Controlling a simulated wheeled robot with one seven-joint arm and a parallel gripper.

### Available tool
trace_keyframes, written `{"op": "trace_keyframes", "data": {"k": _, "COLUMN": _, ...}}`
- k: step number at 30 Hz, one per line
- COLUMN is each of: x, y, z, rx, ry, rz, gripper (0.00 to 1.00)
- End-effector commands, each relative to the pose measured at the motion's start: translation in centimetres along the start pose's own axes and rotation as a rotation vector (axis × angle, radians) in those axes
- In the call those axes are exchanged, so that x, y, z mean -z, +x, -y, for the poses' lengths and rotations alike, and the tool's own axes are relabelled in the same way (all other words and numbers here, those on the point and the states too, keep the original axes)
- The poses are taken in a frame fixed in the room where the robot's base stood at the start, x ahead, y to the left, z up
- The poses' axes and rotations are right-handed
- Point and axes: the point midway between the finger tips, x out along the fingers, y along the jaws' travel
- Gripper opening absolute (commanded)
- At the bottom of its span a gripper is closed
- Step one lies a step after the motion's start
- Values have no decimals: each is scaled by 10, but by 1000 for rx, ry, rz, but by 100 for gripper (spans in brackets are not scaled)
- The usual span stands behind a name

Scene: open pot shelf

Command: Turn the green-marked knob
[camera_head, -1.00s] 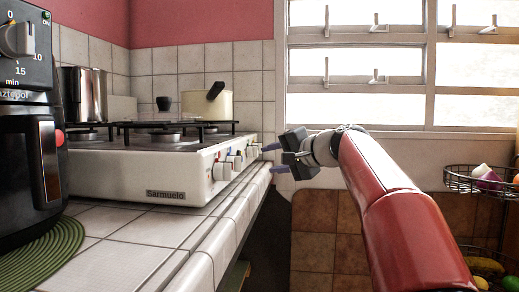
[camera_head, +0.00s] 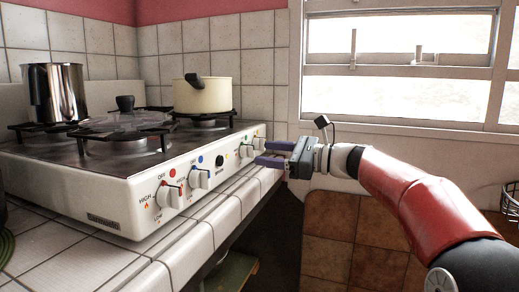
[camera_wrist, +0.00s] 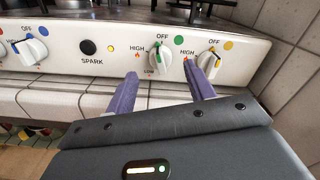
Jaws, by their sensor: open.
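The green-marked knob (camera_head: 246,151) is a white knob on the stove's front panel, between the black spark button and the yellow-marked knob. In the wrist view the green-marked knob (camera_wrist: 160,62) has a green dot at its upper right and HIGH and LOW labels at its left. My gripper (camera_head: 263,154) is open in front of the panel, with nothing held. In the wrist view the purple fingers of my gripper (camera_wrist: 160,72) point at the panel, one to the left of the green-marked knob and one to its right. I cannot tell whether they touch it.
The yellow-marked knob (camera_wrist: 210,60) is close beside the right finger. The spark button (camera_wrist: 88,47) and blue-marked knob (camera_wrist: 30,50) lie to the left. A cream pot (camera_head: 207,96), a glass lid (camera_head: 125,122) and a steel pot (camera_head: 56,92) are on the stove. The tiled counter edge (camera_head: 225,205) runs below.

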Motion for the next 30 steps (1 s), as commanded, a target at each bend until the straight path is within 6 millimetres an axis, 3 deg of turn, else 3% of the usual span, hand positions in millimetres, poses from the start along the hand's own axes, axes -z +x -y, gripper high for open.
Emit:
{"op": "trace_keyframes", "data": {"k": 3, "x": 0, "y": 20, "z": 0, "rx": -2, "ry": 0, "rz": 1, "gripper": 54}}
{"op": "trace_keyframes", "data": {"k": 9, "x": 0, "y": 39, "z": 1, "rx": 1, "ry": -1, "rz": 0, "gripper": 54}}
{"op": "trace_keyframes", "data": {"k": 18, "x": 0, "y": 42, "z": 1, "rx": 2, "ry": -2, "rz": -2, "gripper": 54}}
{"op": "trace_keyframes", "data": {"k": 28, "x": 0, "y": 42, "z": 1, "rx": 2, "ry": -2, "rz": -2, "gripper": 12}}
{"op": "trace_keyframes", "data": {"k": 30, "x": 0, "y": 41, "z": 1, "rx": 2, "ry": -3, "rz": -2, "gripper": 9}}
